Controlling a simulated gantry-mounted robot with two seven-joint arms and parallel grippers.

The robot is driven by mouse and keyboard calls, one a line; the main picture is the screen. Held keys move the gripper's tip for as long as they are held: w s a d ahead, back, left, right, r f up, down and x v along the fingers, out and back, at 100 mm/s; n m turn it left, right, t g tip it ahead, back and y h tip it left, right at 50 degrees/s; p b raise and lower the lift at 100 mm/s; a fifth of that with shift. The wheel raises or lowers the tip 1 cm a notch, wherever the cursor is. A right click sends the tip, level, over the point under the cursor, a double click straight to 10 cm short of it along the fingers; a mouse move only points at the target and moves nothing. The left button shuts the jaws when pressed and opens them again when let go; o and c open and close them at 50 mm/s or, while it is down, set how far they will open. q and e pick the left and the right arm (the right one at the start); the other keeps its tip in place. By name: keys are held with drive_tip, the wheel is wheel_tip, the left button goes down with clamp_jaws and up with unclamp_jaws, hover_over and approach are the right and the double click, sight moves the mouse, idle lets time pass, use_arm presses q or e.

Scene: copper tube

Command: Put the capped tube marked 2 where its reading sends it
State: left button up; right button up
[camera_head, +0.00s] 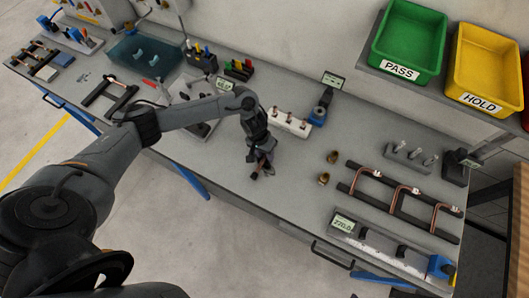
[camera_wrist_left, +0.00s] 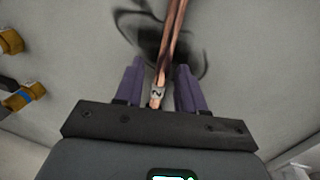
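My left gripper (camera_head: 262,160) hangs over the middle of the bench. In the left wrist view its two purple fingers (camera_wrist_left: 160,85) stand on either side of a slim copper tube (camera_wrist_left: 174,40). A small pale tag marked 2 (camera_wrist_left: 157,93) sits on the tube between the fingers. The tube appears held, though finger contact is hard to see. Its cap cannot be made out. The green PASS bin (camera_head: 383,66) and yellow HOLD bin (camera_head: 461,93) are on a shelf at upper right. A gauge display (camera_head: 344,223) appears to read 770.0. My right gripper is not in view.
A white block (camera_head: 279,122) holding several copper pieces stands behind the gripper. Two brass fittings (camera_head: 333,157) and a dark rack (camera_head: 386,208) with copper tubes are to the right. A blue-green tank (camera_head: 122,58) is at left. Part of a red bin (camera_head: 525,118) shows at the right edge.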

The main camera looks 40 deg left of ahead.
use_arm(q)
drive_tip(key=shift+a, duration=0.1)
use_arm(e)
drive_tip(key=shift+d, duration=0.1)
use_arm(q)
drive_tip(key=shift+r, duration=0.1)
wheel_tip(320, 180, up, 11)
drive_tip(key=a+p, duration=0.2)
drive_tip(key=s+d+r+m+t+h, duration=0.1)
drive_tip(key=s+d+m+t, duration=0.15)
drive_tip(key=d, duration=0.85)
drive_tip(key=s+d+r+m+t+h, duration=0.1)
drive_tip(key=d+m+t, duration=0.3)
drive_tip(key=d, duration=0.7)
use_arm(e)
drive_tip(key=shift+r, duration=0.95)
use_arm(q)
drive_tip(key=s+a+n+g+y, duration=0.1)
drive_tip(key=s+a+g+y, duration=0.2)
drive_tip(key=s+a, duration=1)
drive_tip(key=s+y, duration=0.1)
drive_tip(key=s, duration=0.2)
drive_tip(key=shift+r+n, duration=0.35)
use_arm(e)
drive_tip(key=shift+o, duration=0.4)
use_arm(q)
drive_tip(key=shift+g, duration=0.25)
